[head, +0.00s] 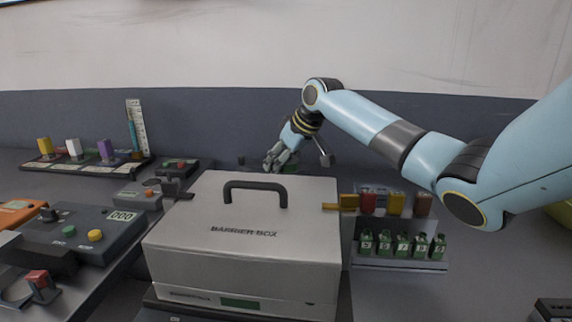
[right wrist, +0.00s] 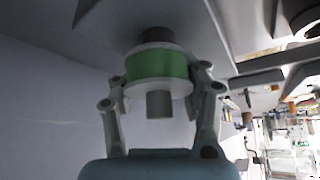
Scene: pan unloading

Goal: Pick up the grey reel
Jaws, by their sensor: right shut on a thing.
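In the right wrist view, a reel (right wrist: 157,68) with a green band between pale rims and a grey stub sits between the fingers of my right gripper (right wrist: 160,95). The fingers are shut on its sides. Its far end is close to a grey surface; I cannot tell whether they touch. In the head view, my right gripper (head: 273,160) is behind the barrier box, and only a little green shows beside it. No plainly grey reel stands out in either view. My left gripper is not in view.
The large grey barrier box (head: 254,217) with a black handle stands in front of my right gripper. A rack of green numbered bottles (head: 402,244) stands to its right. A control panel (head: 88,240) and a tray with coloured blocks (head: 88,165) are at left.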

